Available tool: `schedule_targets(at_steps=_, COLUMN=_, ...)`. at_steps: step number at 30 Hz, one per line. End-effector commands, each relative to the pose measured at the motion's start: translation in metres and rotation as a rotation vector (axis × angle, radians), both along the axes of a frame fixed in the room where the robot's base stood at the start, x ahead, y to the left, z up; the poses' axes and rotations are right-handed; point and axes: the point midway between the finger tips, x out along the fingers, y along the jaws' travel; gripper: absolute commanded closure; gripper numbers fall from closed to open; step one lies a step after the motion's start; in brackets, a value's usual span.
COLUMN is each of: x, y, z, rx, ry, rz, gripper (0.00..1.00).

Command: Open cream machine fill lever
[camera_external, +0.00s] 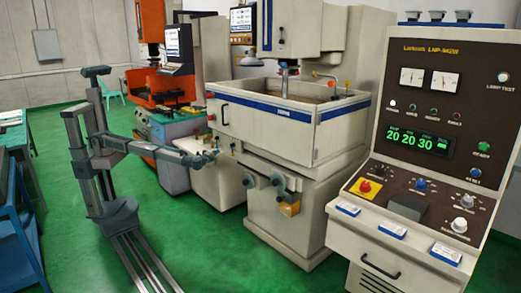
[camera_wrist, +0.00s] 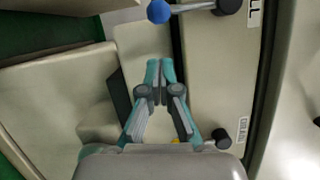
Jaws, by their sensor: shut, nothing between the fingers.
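The cream machine (camera_external: 265,138) with its open-topped tank stands in the middle of the external view. In the wrist view, the fill lever (camera_wrist: 190,8) is a thin rod at the top edge, with a blue ball knob (camera_wrist: 158,11) on its left end and a black hub on its right. A label ending in "LL" is beside the hub. My gripper (camera_wrist: 160,64) is shut and empty, its teal fingertips together below the blue knob and apart from it. In the external view my gripper (camera_external: 212,155) is at the machine's left front side; the lever is too small to make out.
A second black knob (camera_wrist: 220,135) with a label (camera_wrist: 243,130) sits right of my gripper in the wrist view. An orange machine (camera_external: 150,85) stands behind my arm. A control console (camera_external: 430,130) stands at right. Green floor is open between my rail and the machine.

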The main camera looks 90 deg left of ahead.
Motion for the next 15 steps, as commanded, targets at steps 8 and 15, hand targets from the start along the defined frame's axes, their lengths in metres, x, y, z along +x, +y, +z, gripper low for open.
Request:
schedule_targets(at_steps=8, x=-0.011, y=0.032, z=0.004, rx=0.000, ry=0.000, rz=0.000, gripper=1.00)
schedule_targets(at_steps=15, x=-0.012, y=0.038, z=0.004, rx=0.000, ry=0.000, rz=0.000, gripper=1.00)
